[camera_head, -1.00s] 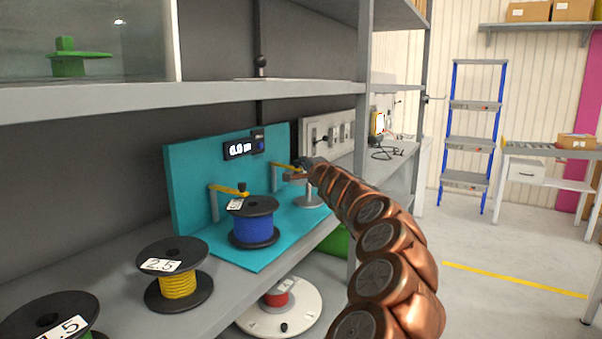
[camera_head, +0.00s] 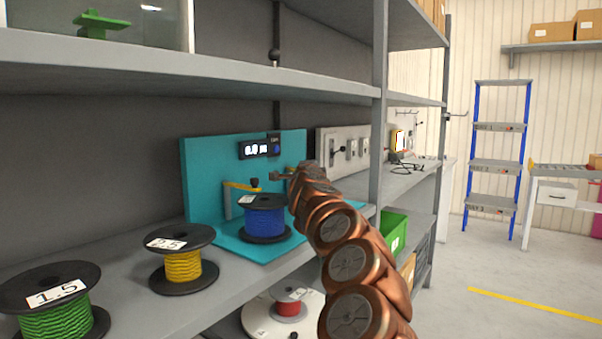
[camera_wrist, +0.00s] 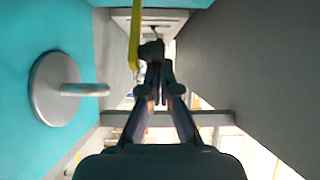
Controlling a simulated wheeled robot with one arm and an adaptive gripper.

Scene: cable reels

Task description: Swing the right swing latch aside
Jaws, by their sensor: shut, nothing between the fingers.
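The teal fixture (camera_head: 215,165) stands on the shelf with a small display on its back panel. The right swing latch (camera_wrist: 134,35) is a yellow bar in the wrist view, with a black knob (camera_wrist: 151,50) beside it. My gripper (camera_wrist: 155,70) is shut and empty, its fingertips right at the knob; I cannot tell whether they touch. In the head view my arm hides most of this latch. The left latch (camera_head: 238,185) is yellow with a black knob, above the blue reel (camera_head: 264,220). An empty grey disc with a spindle (camera_wrist: 55,90) shows left in the wrist view.
A yellow reel (camera_head: 183,264) and a green reel (camera_head: 55,305) stand on the shelf in front. The upper shelf (camera_head: 200,75) runs above the fixture, and an upright post (camera_head: 379,100) stands to the right. A red reel (camera_head: 288,300) sits lower down.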

